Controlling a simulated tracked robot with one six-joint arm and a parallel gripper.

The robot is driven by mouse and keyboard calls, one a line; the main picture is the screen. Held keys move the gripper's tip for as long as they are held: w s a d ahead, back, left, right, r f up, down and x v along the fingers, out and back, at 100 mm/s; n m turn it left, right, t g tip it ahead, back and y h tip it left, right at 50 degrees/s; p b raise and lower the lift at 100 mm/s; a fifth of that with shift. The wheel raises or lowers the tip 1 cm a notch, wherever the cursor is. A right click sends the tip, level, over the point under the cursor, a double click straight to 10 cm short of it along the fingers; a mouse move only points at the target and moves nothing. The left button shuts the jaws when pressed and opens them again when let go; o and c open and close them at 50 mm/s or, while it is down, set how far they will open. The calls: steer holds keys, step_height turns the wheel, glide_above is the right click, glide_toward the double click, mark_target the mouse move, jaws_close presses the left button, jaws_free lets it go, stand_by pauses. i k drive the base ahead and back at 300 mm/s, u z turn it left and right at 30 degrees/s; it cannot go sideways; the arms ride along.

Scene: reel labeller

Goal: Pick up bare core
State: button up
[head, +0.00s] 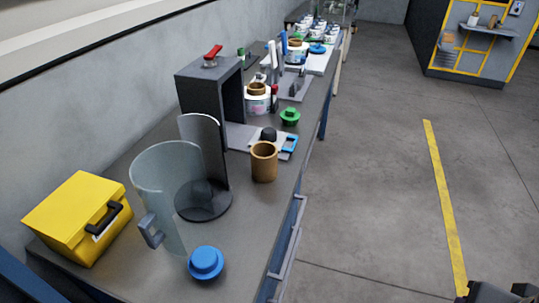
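The bare core (264,166) is a brown cardboard tube, open at the top. It stands upright on the grey bench near its right edge, with nothing wound on it. What looks like my gripper (495,293) shows only as dark tips at the bottom right corner, over the floor and well apart from the core. Most of it is cut off by the frame, so I cannot tell whether it is open or shut.
A clear curved guard (165,195), a blue knob (206,262) and a yellow case (78,217) stand nearer. Behind the core are a blue-handled plate (240,137), a green knob (290,116) and a labelled reel (257,104). The floor to the right is clear.

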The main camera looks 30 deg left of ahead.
mark_target(264, 154)
steer(key=z, duration=0.05)
steer(key=i, duration=2.55)
steer(key=u, duration=2.75)
